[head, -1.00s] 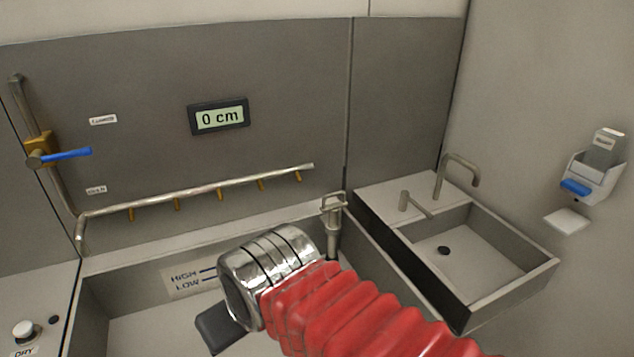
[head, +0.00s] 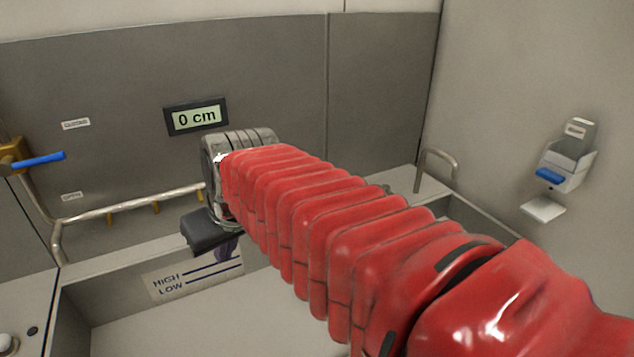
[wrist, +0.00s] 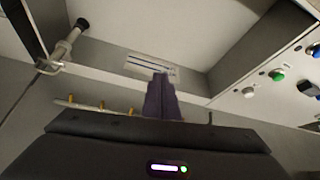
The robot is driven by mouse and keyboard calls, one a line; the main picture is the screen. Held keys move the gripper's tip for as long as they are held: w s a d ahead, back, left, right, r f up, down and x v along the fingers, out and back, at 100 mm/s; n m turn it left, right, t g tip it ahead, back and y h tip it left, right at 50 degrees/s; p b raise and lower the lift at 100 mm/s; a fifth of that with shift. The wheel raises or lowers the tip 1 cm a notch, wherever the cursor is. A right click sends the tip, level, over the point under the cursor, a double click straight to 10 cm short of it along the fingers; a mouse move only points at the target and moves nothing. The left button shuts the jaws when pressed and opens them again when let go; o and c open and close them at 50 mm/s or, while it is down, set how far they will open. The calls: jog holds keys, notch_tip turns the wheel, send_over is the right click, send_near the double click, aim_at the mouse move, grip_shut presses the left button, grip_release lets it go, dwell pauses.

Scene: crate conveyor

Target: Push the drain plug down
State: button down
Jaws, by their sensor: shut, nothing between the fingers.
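The drain plug appears to be the upright metal rod (wrist: 62,50) with a looped handle and a black lower end, at the left of the wrist view by the tub wall. In the head view it is hidden behind my red-sleeved arm. I cannot tell whether its black end is seated in the drain. My gripper (wrist: 160,78) is shut and empty, its dark purple fingers together in front of the HIGH/LOW label. It stands apart from the plug, to its right in the wrist view. In the head view the gripper (head: 226,250) is partly hidden by my wrist.
The display (head: 196,116) reads 0 cm. The HIGH/LOW label (head: 168,285) is on the tub's back wall. A pipe with nozzles (head: 130,208) runs above the tub, with a blue-handled valve (head: 38,161) at left. Control buttons (wrist: 278,75) are at right in the wrist view.

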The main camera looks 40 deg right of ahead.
jog(key=w+d+r+m, duration=0.1)
jog(key=w+d, duration=0.4)
jog(key=d, duration=0.4)
jog(key=w+d+r, duration=0.2)
jog(key=w+d, duration=0.2)
jog(key=d, duration=0.4)
jog(key=w+d+f+m+h, duration=0.1)
jog(key=d, duration=1.9)
jog(key=shift+w+t+h, duration=0.2)
jog(key=shift+t+h, duration=0.2)
jog(key=shift+d+f+m, duration=0.1)
jog(key=shift+f+m, duration=0.05)
jog(key=shift+m, duration=0.15)
jog(key=x, duration=0.4)
jog(key=s+x, duration=0.1)
jog(key=x, duration=0.3)
jog(key=f+x, duration=0.1)
jog(key=x, duration=0.3)
jog(key=shift+s+a, duration=0.3)
jog(key=shift+a, duration=0.1)
jog(key=shift+f, duration=0.55)
